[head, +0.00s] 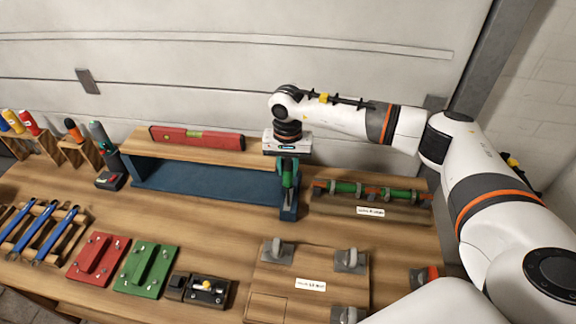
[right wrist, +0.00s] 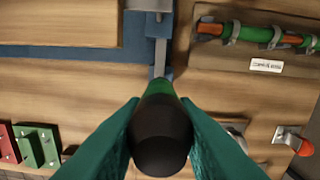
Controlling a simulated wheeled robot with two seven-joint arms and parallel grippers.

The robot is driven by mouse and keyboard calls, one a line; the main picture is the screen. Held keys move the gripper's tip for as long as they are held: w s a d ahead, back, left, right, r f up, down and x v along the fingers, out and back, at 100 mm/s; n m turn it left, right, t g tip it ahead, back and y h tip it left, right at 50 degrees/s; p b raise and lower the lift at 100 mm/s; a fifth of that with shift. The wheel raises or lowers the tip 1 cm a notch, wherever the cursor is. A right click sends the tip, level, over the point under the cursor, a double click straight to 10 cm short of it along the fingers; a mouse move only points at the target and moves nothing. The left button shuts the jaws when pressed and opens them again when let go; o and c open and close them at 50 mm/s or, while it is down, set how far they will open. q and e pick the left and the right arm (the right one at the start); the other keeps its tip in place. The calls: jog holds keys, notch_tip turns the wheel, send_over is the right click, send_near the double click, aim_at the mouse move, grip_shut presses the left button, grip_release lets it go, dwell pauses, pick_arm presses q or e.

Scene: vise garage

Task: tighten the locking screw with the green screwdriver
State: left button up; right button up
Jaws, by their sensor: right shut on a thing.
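My right gripper (head: 288,172) points down at the right end of a blue frame and is shut on the green screwdriver (head: 287,181). In the right wrist view the screwdriver's black and green handle (right wrist: 160,130) sits between the two teal fingers (right wrist: 160,145). Its grey shaft (right wrist: 160,58) extends away toward the frame's blue right end (right wrist: 159,30). I cannot tell whether the tip touches anything. The locking screw cannot be made out. My left gripper is not in view.
A red level (head: 197,138) lies on the wooden shelf top. A labelled wooden rack (head: 400,212) with green and orange pieces stands right of the gripper. Red (head: 97,262) and green (head: 134,285) plates and a labelled board (head: 270,285) lie in front. Bare tabletop (head: 215,235) lies between.

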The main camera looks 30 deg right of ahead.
jog(key=shift+r+p, duration=1.4)
jog(key=shift+r, duration=2.05)
